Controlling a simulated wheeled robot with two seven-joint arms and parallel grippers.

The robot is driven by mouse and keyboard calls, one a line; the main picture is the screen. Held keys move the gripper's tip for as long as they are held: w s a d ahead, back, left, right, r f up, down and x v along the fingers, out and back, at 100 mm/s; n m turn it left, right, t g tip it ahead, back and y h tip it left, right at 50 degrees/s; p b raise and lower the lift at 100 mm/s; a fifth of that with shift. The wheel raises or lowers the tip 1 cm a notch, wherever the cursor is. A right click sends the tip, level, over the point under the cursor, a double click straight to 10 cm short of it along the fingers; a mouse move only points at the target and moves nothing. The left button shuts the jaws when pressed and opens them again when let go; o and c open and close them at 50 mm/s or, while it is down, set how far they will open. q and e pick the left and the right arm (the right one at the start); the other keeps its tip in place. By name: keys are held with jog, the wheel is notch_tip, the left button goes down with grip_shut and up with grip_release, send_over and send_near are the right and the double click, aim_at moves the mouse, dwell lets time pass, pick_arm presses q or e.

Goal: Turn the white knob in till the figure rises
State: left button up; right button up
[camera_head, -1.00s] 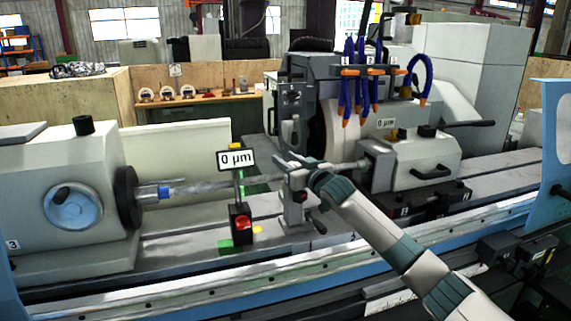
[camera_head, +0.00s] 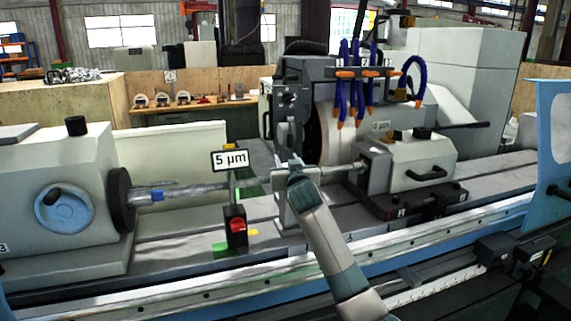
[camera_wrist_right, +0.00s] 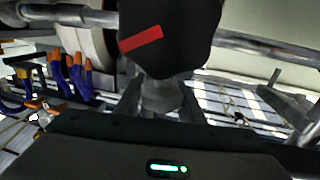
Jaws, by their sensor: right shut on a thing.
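My right gripper (camera_head: 293,168) is at the steady rest on the grinder bed, right of the display. In the right wrist view the gripper (camera_wrist_right: 161,108) has its fingers on both sides of the pale white knob (camera_wrist_right: 161,93) and is shut on it. The knob sits below a black part with a red stripe (camera_wrist_right: 141,39). In the head view my own gripper and arm hide the knob. The display (camera_head: 230,161) reads "5 µm" and stands above a small black gauge block with a red button (camera_head: 237,226). My left gripper is not in view.
A long workpiece shaft (camera_head: 200,190) runs across from the headstock (camera_head: 55,195) at left to the tailstock (camera_head: 415,165) at right. Blue coolant hoses (camera_head: 341,85) hang by the grinding wheel. The bed's front rail (camera_head: 200,290) lies below my arm.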

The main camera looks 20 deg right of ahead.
jog(key=o, duration=1)
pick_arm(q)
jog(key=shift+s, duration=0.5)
pick_arm(e)
jog(key=shift+o, duration=0.2)
